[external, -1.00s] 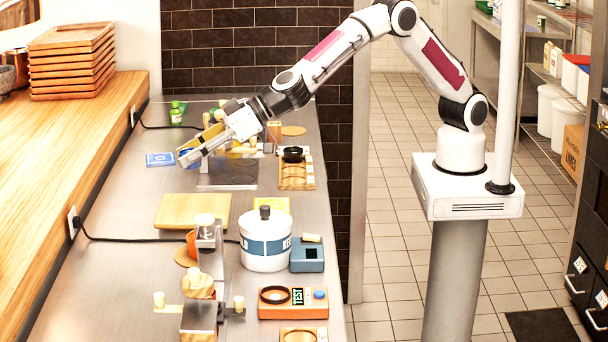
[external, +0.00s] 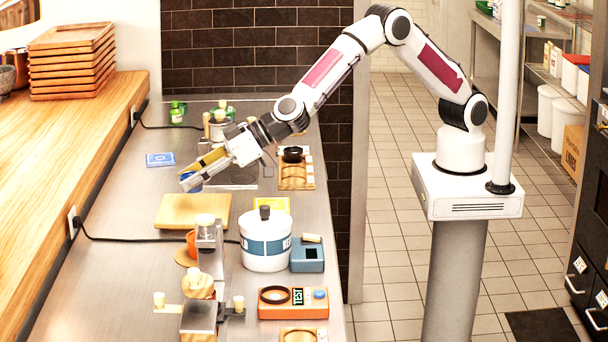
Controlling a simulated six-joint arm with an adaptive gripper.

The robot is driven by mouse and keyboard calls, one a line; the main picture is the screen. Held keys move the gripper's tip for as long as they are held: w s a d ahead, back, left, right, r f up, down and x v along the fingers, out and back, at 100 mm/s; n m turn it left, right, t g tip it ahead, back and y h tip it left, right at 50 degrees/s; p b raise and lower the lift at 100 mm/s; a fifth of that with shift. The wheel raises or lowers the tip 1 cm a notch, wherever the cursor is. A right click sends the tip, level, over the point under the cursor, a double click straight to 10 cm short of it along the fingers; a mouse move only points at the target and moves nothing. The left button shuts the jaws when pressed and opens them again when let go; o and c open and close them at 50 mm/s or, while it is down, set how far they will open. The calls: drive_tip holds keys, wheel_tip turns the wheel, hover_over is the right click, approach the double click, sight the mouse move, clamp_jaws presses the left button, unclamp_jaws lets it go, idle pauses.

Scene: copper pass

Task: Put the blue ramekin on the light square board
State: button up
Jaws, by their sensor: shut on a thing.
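My gripper (external: 188,174) is shut on the blue ramekin (external: 193,184), which shows as a small blue shape at the fingertips. The fingers hide part of the ramekin. The light square board (external: 180,211) lies flat on the steel counter. In the picture the held ramekin is just above the board's far edge; I cannot tell its exact height.
A white pot with a blue band (external: 265,253) stands right of the board, with a yellow card (external: 273,204) behind it. A metal stand (external: 209,240) is at the board's near side. A blue card (external: 160,159) lies beyond it. A black cable crosses the counter.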

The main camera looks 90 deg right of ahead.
sight(195, 192)
drive_tip(key=shift+f, duration=0.25)
drive_tip(key=shift+f, duration=1.85)
drive_tip(key=shift+f, duration=0.1)
drive_tip(key=o, duration=1.1)
drive_tip(key=shift+s+r, duration=0.25)
drive_tip(key=shift+v, duration=5.75)
